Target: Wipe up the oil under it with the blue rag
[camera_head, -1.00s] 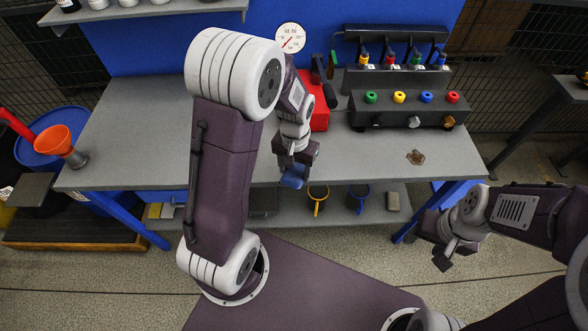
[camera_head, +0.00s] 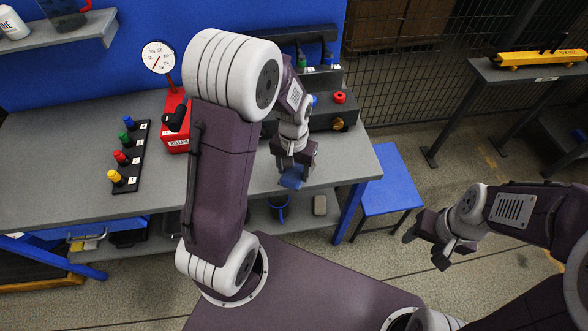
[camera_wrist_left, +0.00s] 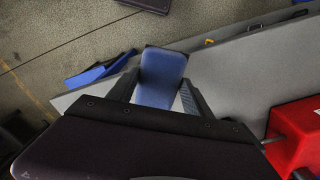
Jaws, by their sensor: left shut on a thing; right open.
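My left gripper (camera_head: 295,160) is shut on the blue rag (camera_head: 291,179), which hangs below the jaws near the front right of the grey workbench (camera_head: 350,165). In the left wrist view the rag (camera_wrist_left: 162,78) sits between the two fingers of my left gripper (camera_wrist_left: 160,95). No oil shows now; the brown patch seen earlier on the bench top is out of sight, probably behind my left gripper. I cannot tell whether the rag touches the bench. My right gripper (camera_head: 426,248) is open and empty, off to the right above the floor.
A black fixture (camera_head: 325,118) with a red knob stands behind my left gripper. A red box (camera_head: 176,115) with a gauge (camera_head: 159,57) and a rack of coloured pegs (camera_head: 131,158) stand to the left. A blue stool (camera_head: 388,182) is at the right.

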